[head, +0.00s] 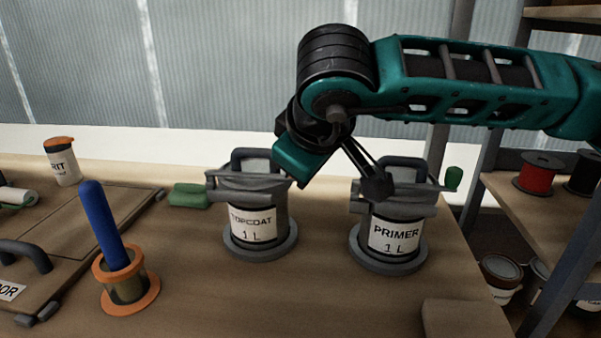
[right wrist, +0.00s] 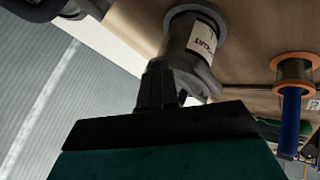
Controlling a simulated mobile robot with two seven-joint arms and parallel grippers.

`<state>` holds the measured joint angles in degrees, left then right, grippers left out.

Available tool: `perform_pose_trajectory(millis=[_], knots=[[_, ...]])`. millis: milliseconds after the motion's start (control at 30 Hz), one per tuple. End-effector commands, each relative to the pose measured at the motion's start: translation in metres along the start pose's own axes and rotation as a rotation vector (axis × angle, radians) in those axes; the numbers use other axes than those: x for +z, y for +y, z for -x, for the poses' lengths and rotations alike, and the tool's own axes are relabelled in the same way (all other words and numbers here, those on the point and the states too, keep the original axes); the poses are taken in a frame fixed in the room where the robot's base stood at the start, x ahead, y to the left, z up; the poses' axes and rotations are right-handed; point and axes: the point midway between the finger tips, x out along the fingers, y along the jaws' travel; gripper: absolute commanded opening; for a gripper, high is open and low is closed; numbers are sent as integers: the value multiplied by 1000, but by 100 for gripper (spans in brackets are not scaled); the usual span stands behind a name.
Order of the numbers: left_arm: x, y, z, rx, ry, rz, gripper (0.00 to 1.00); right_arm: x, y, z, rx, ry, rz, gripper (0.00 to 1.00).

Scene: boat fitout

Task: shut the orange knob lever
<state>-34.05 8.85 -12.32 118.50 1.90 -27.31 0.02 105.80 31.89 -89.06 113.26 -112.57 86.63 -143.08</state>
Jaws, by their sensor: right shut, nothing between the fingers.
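No orange knob shows in either view. The TOPCOAT can (head: 254,222) stands upright in a grey round base, with a grey clamp (head: 247,182) over its top. The right side of that clamp is partly hidden by my right gripper. My right gripper (right wrist: 157,70) is shut and empty, its fingers close to the top of the TOPCOAT can in the right wrist view; I cannot tell if they touch it. In the head view its fingertips are hard to make out. My left gripper is in neither view.
The PRIMER can (head: 394,236) stands to the right, its clamp carrying a green knob (head: 454,178). A blue handle (head: 99,220) stands in an orange-rimmed holder (head: 119,304). The front middle bench is clear.

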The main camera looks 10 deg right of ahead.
Motion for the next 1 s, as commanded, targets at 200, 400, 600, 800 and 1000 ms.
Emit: perform_pose_trajectory(millis=[200, 400, 600, 800, 1000], knots=[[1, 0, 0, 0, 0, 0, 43, -2, 9, -6, 1, 0, -3, 0], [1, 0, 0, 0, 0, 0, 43, -3, 13, -9, 1, 1, -2, 0], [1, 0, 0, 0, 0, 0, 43, -3, 13, -9, 1, 1, -1, 0], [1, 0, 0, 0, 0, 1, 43, -3, 13, -9, 0, 1, -1, 0], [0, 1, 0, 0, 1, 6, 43, -5, 12, -10, 0, 1, -1, 0]])
